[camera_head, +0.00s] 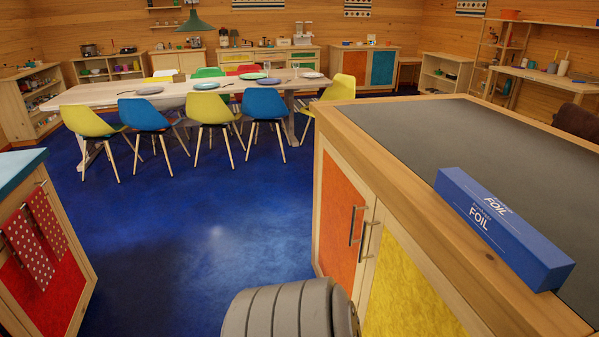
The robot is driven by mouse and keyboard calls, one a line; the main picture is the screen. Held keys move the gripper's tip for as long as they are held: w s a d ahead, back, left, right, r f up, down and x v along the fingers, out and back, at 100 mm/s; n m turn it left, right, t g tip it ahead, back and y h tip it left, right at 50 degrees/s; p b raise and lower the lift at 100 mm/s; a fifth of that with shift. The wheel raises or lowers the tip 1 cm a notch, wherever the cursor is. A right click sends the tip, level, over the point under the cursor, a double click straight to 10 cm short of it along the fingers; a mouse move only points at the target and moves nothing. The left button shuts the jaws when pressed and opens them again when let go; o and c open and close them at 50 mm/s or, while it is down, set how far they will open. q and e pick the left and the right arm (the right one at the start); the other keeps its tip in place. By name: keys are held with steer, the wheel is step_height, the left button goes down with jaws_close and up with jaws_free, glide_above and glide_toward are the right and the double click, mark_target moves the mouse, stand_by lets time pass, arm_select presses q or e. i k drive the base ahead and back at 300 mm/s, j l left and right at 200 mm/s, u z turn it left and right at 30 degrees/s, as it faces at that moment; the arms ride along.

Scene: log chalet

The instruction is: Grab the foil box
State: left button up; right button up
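The foil box (502,228) is a long blue carton with "FOIL" in white letters. It lies on the wooden-edged counter (450,135) with a dark grey top, at the right. It rests slantwise near the counter's front edge, its near end close to the bottom right. A grey ribbed rounded part, perhaps of my own body, shows at the bottom centre. Neither of my grippers can be made out in this view.
The counter has an orange door (342,222) and a yellow door (409,293) with metal handles. A blue-topped cabinet (42,247) with red towels stands at the left. Blue floor between them is clear. A dining table (105,95) with colourful chairs stands further back.

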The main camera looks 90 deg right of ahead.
mark_target(538, 262)
steer(key=z, duration=3.8)
